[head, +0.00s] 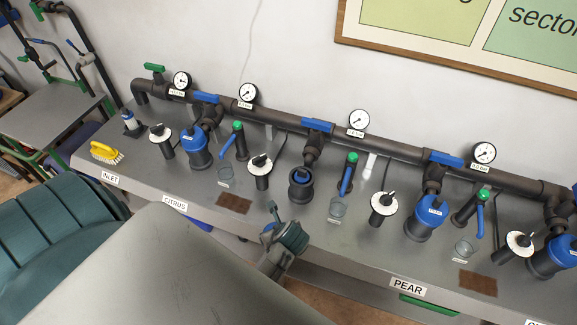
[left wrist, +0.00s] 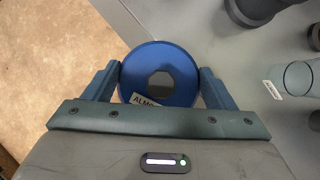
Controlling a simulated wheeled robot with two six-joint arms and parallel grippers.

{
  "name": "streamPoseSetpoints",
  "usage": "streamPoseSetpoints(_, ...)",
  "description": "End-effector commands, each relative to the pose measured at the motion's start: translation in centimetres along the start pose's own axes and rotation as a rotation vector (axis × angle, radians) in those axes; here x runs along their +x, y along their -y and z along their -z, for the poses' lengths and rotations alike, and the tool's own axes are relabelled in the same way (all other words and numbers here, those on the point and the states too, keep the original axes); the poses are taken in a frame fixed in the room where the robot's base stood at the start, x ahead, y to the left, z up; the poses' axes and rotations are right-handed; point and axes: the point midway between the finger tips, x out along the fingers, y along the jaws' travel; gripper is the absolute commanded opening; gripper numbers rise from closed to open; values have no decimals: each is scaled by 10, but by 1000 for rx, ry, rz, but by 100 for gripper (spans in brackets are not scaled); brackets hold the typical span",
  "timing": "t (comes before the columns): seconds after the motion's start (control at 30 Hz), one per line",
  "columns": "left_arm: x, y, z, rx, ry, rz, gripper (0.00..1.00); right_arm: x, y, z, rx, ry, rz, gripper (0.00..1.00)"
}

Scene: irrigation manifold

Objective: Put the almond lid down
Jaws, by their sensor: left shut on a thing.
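The blue round almond lid (left wrist: 180,58) shows in the left wrist view, with a dark eight-sided centre and a partly covered label reading "ALM". My left gripper (left wrist: 160,85) is shut on it, one finger at each side. In the head view my left gripper (head: 285,236) is over the bench's front edge, and only a sliver of blue lid shows beside it. An open dark filter housing without a lid (head: 301,187) stands behind the gripper on the bench. My right gripper is not in view.
Other housings wear blue lids (head: 193,135) (head: 431,206). A clear cup (head: 337,208), black-knobbed white discs (head: 384,207) and green-topped valves with blue levers (head: 347,175) stand nearby. A brown mat (head: 233,203) lies left of the gripper. The grey bench (head: 325,238) is bare near its front.

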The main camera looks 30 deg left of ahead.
Motion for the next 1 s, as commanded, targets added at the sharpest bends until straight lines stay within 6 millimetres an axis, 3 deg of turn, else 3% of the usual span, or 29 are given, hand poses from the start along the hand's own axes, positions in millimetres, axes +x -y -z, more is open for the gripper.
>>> streamPoseSetpoints(0.27, 35, 53, -43, 0, 2, 0, 55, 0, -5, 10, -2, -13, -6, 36)
streamPoseSetpoints(0.4, 49, 68, -51, -1, 1, 1, 55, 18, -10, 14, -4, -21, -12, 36)
streamPoseSetpoints(0.67, 53, 73, -55, 0, 0, 0, 55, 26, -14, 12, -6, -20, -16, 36)
streamPoseSetpoints(1.0, 79, 73, -38, 0, 0, 1, 55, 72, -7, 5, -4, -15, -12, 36)
